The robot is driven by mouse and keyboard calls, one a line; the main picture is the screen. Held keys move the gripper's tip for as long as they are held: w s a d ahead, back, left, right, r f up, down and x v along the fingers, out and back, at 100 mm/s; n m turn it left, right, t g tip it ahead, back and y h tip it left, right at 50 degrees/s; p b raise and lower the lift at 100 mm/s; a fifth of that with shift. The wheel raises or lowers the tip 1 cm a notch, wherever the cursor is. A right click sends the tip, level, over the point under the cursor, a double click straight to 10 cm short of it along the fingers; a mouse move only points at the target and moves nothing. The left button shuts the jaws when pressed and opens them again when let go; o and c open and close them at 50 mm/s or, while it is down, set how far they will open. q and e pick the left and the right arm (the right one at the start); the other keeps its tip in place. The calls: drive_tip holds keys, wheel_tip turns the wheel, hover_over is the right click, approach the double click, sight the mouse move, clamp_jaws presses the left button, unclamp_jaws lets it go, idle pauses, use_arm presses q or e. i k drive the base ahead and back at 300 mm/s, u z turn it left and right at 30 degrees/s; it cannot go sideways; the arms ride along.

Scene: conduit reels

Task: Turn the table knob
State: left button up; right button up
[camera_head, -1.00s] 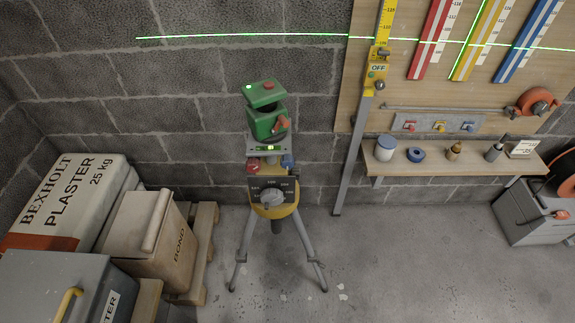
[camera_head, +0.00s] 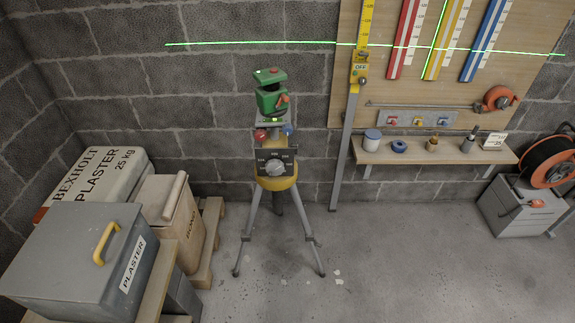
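The knob (camera_head: 276,168) is a round grey-white dial on a dark marked plate (camera_head: 290,155) at the head of a tripod (camera_head: 276,186). The markings on the plate are too small to read surely. A green laser level (camera_head: 271,98) sits above it, with a red knob (camera_head: 261,135) and a blue knob (camera_head: 287,129) between them. Neither of my grippers is in view.
Grey floor (camera_head: 390,270) is open in front of the tripod. At left stand a grey plaster box (camera_head: 75,262), a plaster sack (camera_head: 95,180) and a bond sack (camera_head: 178,225) by a pallet. At right are a wall shelf (camera_head: 440,156) and a cable reel (camera_head: 546,160).

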sight(286, 128)
drive_tip(key=u, duration=0.65)
drive_tip(key=k, duration=0.15)
drive_tip(key=z, duration=1.55)
drive_tip(key=i, duration=0.75)
drive_tip(key=u, duration=0.1)
